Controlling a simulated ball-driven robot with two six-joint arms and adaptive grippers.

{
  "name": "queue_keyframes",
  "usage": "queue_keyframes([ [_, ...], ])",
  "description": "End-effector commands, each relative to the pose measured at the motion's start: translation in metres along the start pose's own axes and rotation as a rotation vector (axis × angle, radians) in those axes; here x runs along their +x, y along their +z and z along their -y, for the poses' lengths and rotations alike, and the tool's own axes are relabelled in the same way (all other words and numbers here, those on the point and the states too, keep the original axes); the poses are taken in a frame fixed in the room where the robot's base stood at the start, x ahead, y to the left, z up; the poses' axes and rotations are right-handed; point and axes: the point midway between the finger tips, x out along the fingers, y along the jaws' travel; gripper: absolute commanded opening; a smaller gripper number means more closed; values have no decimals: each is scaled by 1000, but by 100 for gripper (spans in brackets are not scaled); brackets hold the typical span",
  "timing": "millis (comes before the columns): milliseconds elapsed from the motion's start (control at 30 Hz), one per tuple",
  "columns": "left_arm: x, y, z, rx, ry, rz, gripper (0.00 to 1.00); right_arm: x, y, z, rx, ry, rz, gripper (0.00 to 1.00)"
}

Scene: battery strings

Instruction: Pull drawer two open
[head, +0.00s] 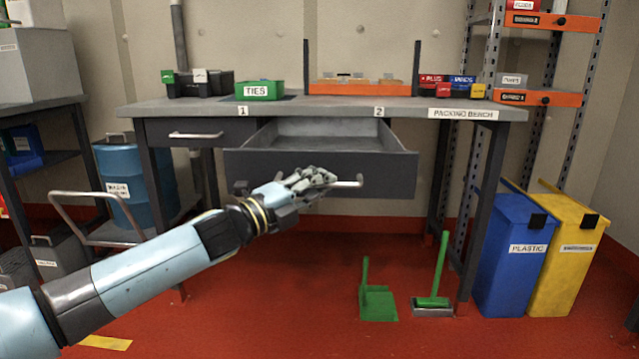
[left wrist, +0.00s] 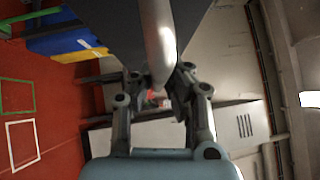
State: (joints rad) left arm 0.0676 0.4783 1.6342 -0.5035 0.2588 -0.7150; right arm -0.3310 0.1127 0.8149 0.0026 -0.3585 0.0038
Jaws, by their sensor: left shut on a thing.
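Drawer two (head: 398,170) is under the packing bench, below the label 2, and stands pulled out with its empty inside showing. My left gripper (head: 325,180) is at its front, shut on the drawer's bar handle (head: 350,184). In the left wrist view the handle (left wrist: 157,40) runs between the fingers of my left gripper (left wrist: 157,85). The gripper hides the left part of the handle in the head view. Drawer one (head: 200,132), to the left, is closed. My right gripper is not in view.
The packing bench (head: 300,106) carries a green TIES bin (head: 259,90), an orange tray (head: 358,88) and small bins. A blue drum (head: 135,185) stands left. Blue (head: 510,255) and yellow (head: 563,265) bins stand right. A green dustpan (head: 377,303) and brush (head: 433,301) are on the red floor below.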

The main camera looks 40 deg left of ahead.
Motion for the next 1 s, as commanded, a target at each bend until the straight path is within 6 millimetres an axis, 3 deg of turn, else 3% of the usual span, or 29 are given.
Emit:
queue_keyframes([
  [367, -2, 1, -6, 2, 12, 4, 0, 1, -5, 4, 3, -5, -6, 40],
  [400, -2, 1, -6, 2, 12, 4, 14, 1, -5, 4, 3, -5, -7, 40],
  [567, -1, 0, -4, 1, 8, 3, 34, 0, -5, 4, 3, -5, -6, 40],
  [833, -1, 0, -2, 1, 3, 1, 34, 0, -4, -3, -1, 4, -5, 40],
  [1000, -12, 0, -2, 0, 4, 0, 34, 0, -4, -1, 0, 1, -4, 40],
])
